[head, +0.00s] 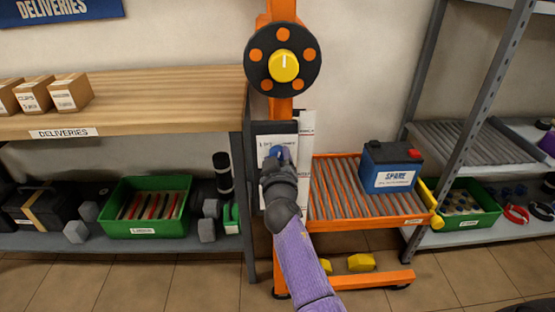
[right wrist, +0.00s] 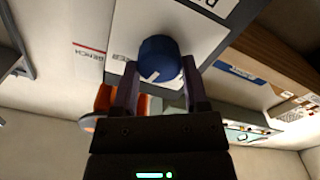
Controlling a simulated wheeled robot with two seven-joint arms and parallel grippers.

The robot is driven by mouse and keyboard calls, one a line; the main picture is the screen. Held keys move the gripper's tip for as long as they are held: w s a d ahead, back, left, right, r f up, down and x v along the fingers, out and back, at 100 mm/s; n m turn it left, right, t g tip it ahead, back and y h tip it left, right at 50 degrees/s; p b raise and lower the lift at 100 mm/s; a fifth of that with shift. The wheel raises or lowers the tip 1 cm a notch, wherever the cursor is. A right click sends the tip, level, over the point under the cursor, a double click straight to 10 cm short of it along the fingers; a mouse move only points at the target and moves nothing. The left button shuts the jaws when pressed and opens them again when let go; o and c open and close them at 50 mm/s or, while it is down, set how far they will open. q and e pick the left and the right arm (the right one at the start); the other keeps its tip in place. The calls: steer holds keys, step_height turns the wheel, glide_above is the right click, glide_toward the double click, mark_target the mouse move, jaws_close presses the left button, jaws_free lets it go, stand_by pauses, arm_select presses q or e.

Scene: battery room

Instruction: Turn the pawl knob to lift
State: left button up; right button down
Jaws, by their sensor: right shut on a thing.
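The blue pawl knob (right wrist: 160,62) sits on a white labelled plate (right wrist: 205,25) and has a pale pointer mark. My right gripper (right wrist: 157,88) has one finger on each side of the knob and is shut on it. In the head view the knob (head: 279,152) shows only partly, above my right gripper (head: 277,165), at the plate (head: 272,142) on the orange lift's post. The knob's pointer is hidden there. My left gripper is not in view.
A black wheel with a yellow hub (head: 284,66) tops the post. A roller deck (head: 335,190) holds a blue battery (head: 390,167) at the right. A wooden shelf (head: 170,95) stands left and a metal rack (head: 490,95) right, both close to the lift.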

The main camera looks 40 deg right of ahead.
steer(key=n, duration=1.1)
steer(key=shift+a+f+n+p, duration=0.1)
steer(key=shift+f+n+p, duration=0.1)
steer(key=shift+n+p, duration=0.15)
steer(key=shift+n, duration=0.25)
steer(key=shift+c, duration=0.5)
jaws_free()
steer(key=p+v, duration=0.2)
steer(key=v, duration=0.8)
